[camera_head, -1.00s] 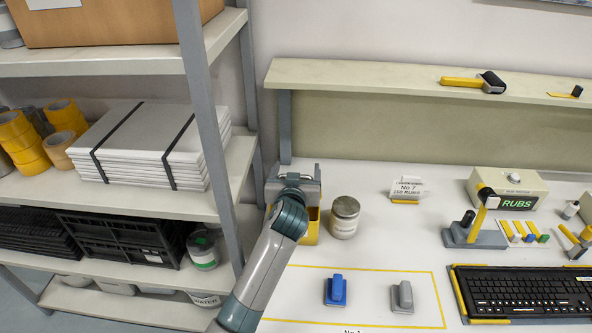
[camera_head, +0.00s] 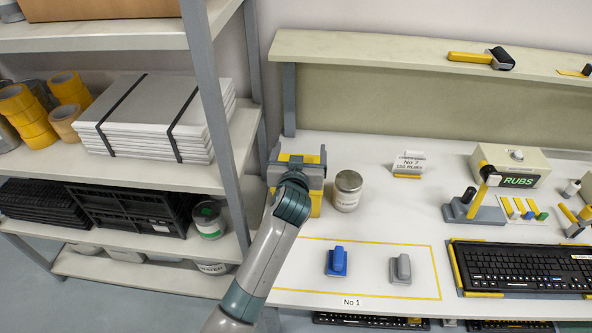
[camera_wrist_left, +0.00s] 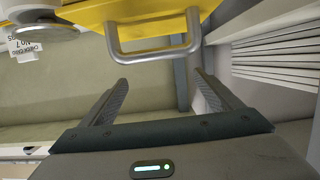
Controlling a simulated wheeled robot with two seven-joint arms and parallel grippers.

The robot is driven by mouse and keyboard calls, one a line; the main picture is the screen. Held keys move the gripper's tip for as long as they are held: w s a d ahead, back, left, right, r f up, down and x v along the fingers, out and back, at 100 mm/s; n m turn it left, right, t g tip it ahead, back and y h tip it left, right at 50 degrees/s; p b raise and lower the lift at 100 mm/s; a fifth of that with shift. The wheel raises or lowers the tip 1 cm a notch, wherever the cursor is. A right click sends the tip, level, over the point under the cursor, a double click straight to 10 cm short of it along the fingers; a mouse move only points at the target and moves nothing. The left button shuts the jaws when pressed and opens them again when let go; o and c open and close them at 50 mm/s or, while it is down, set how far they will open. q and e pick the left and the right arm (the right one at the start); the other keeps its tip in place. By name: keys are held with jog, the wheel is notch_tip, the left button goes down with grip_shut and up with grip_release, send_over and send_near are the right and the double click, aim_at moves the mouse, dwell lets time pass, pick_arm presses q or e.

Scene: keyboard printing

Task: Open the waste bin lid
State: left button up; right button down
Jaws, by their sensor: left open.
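The yellow waste bin (camera_head: 316,204) stands at the left end of the white bench, partly hidden behind my left arm in the head view. In the left wrist view its yellow surface (camera_wrist_left: 160,14) fills the top, with a grey bar handle (camera_wrist_left: 155,52) on it. My left gripper (camera_wrist_left: 160,80) is open, its two fingers pointing toward the handle. The handle lies just beyond the fingertips, roughly between them, and nothing is held. In the head view the fingertips are hidden behind my wrist. My right gripper is not in view.
A metal can (camera_head: 347,191) stands close to the right of the bin. A shelf post (camera_head: 222,150) and stacked white boards (camera_head: 150,130) are to the left. A blue block (camera_head: 337,261) and a grey block (camera_head: 400,269) lie inside the yellow outline on the bench.

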pick_arm(q)
jog(key=p+v, duration=0.5)
jog(key=v, duration=0.8)
jog(key=shift+p, duration=0.4)
jog(key=shift+s, duration=0.1)
